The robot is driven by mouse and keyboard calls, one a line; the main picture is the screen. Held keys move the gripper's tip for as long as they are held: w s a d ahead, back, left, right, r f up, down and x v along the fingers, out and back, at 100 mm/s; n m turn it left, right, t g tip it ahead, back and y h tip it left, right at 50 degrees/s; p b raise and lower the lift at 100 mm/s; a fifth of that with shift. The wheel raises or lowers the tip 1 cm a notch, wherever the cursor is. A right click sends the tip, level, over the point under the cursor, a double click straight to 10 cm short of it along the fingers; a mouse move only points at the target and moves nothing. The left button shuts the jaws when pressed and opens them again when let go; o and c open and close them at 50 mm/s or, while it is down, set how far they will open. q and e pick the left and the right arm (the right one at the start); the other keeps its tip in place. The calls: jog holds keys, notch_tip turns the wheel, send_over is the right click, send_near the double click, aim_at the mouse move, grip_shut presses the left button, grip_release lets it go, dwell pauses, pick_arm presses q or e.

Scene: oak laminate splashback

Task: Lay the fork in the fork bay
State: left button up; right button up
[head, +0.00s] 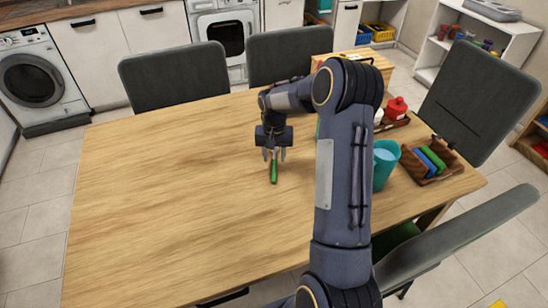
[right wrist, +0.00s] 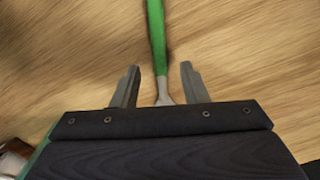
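A green-handled utensil, likely the fork, shows its handle (head: 274,172) on the table in the head view. In the right wrist view its green handle (right wrist: 157,40) runs up from a grey metal neck (right wrist: 163,92); its far end is hidden behind my gripper body. My right gripper (head: 275,154) points down over it. In the wrist view the fingers (right wrist: 159,86) are open, one on each side of the metal neck, with gaps on both sides. My left gripper is not in view. I cannot make out a fork bay in either view.
Red and white containers (head: 396,107) stand behind, partly hidden by my arm. The table's left half (head: 170,190) is clear. Grey chairs (head: 175,80) surround it.

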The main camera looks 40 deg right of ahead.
notch_tip(320, 180, down, 2)
jog(key=shift+f, duration=0.1)
grip_shut()
dwell(0.5)
